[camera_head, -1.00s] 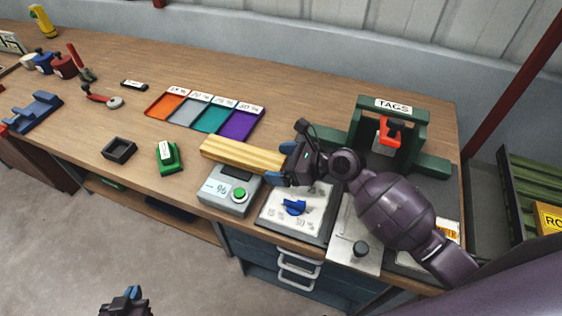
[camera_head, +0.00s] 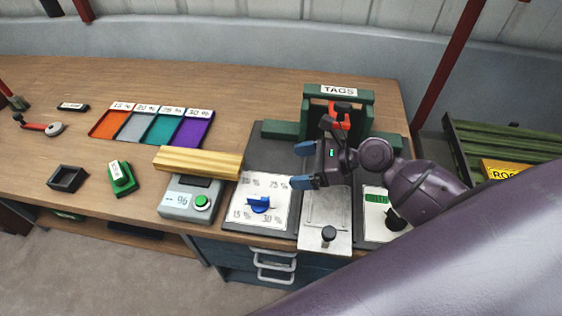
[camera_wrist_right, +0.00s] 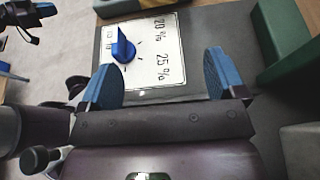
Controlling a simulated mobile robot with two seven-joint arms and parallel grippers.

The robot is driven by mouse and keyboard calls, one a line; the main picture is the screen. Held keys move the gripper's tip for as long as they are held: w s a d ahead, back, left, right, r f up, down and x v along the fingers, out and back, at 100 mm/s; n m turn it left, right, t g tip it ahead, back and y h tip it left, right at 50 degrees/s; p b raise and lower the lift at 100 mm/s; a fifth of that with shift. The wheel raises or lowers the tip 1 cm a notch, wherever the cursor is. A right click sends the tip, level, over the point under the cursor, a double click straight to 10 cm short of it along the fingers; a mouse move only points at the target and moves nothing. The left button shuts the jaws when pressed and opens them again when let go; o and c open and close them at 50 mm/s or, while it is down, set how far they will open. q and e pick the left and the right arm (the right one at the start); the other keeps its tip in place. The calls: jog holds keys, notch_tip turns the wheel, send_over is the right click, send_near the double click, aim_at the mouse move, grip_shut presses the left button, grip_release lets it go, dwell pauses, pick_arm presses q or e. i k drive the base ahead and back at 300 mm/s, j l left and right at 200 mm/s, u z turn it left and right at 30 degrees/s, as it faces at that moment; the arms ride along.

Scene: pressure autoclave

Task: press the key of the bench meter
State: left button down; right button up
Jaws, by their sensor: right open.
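The bench meter (camera_head: 177,207) is a grey box at the front of the bench, with a small panel marked with characters. Its key (camera_head: 201,202) is a round green button on the right of its sloped top. My right gripper (camera_head: 300,166) is open and empty, to the right of the meter and apart from it, above the bench near the dial plate. In the right wrist view its blue fingertips (camera_wrist_right: 160,78) are spread wide, with the dial plate beyond. The meter is not clear there. A dark gripper, apparently my left one (camera_wrist_right: 25,18), shows partly at the upper left.
A yellow bar (camera_head: 198,162) lies right behind the meter. The dial plate (camera_head: 252,204) with a blue knob (camera_head: 259,204) is to its right. A green TAGS frame (camera_head: 366,110) stands behind my right gripper. A green block (camera_head: 122,179) sits left of the meter.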

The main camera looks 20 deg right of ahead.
aim_at(201, 201)
jog(key=k+j, duration=0.1)
jog(key=j, duration=0.65)
jog(key=k+j, duration=0.1)
jog(key=j, duration=0.65)
